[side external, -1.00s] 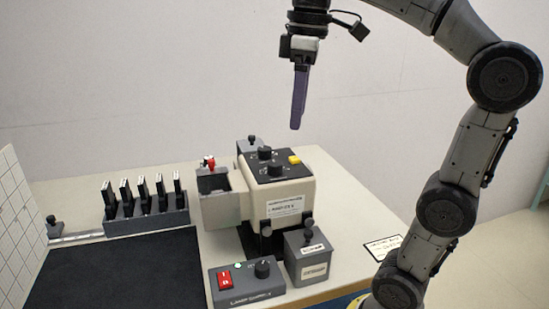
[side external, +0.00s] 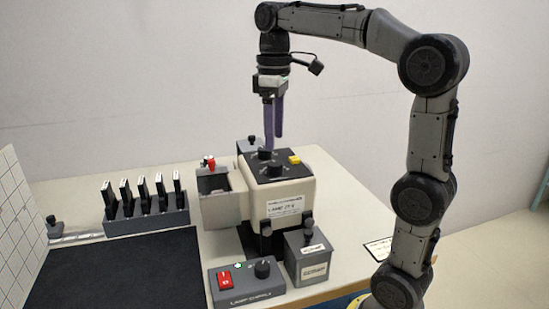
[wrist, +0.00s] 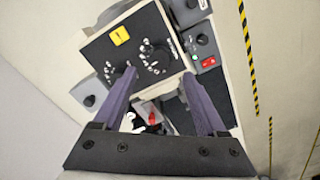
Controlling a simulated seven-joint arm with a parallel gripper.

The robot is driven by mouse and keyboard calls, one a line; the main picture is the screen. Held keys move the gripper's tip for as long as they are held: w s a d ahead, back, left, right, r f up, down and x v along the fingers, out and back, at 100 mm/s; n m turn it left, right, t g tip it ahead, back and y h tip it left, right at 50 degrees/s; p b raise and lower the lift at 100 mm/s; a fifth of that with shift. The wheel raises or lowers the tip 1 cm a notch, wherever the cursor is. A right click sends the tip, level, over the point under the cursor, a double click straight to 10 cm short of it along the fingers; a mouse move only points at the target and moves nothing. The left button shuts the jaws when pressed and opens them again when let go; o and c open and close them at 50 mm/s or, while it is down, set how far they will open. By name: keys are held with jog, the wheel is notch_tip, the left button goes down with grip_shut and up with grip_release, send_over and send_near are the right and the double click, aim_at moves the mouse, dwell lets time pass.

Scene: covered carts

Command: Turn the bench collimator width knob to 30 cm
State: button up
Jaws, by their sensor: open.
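The bench collimator (side external: 290,195) is a cream box with a black top panel. In the wrist view the fingers (wrist: 160,76) spread below the panel. One knob (wrist: 158,54) with white scale marks lies beyond the gap; another (wrist: 122,70) is by the left fingertip, partly hidden. Labels and settings are too small to read.
A lamp supply box (side external: 245,285) with a red switch and knob stands in front. A small grey box (side external: 307,257) with a black knob is beside it. A rack of dark slides (side external: 147,213) stands left, behind a black mat (side external: 110,270).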

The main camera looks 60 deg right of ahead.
aim_at(274, 163)
jog(key=shift+f, duration=3.2)
grip_shut()
